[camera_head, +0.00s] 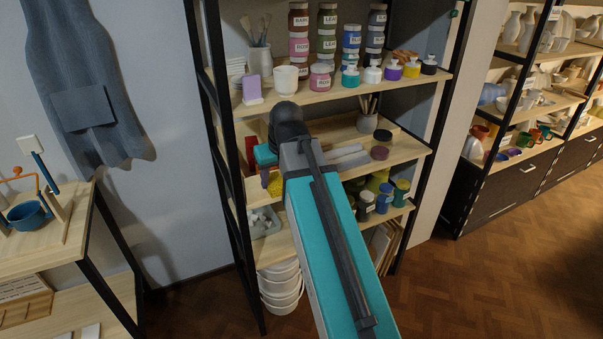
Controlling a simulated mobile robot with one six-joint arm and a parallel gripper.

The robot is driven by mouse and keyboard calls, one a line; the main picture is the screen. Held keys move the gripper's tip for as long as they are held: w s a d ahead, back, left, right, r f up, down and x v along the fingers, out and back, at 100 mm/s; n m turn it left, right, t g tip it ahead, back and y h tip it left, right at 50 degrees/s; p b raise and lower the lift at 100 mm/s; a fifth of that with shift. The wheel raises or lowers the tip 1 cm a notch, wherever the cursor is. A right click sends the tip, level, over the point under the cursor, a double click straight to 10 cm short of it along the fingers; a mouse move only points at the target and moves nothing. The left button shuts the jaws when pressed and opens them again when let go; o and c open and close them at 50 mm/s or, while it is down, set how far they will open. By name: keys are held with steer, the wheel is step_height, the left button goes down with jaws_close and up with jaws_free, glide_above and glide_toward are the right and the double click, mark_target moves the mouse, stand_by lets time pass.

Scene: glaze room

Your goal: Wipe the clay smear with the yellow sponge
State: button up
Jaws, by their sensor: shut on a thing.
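My arm reaches up to the middle board (407,152) of the open shelf unit. My gripper (268,172) is at the left part of that board, partly hidden by my own wrist. The yellow sponge (275,184) shows just below the teal part of my gripper, held in its jaws. I cannot tell whether the sponge touches the board. I cannot make out the clay smear; my arm and wrist cover much of the board.
Grey bars (347,160), a dark round pot (379,153) and a brush cup (367,122) stand right of my wrist. The upper board (310,96) holds a purple-and-white block (252,89), a white cup (286,79) and several jars. A black post (213,120) stands left of my gripper.

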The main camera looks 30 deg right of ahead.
steer(key=s+a, duration=0.1)
steer(key=a, duration=0.9)
steer(key=shift+r, duration=0.4)
steer(key=shift+s, duration=0.15)
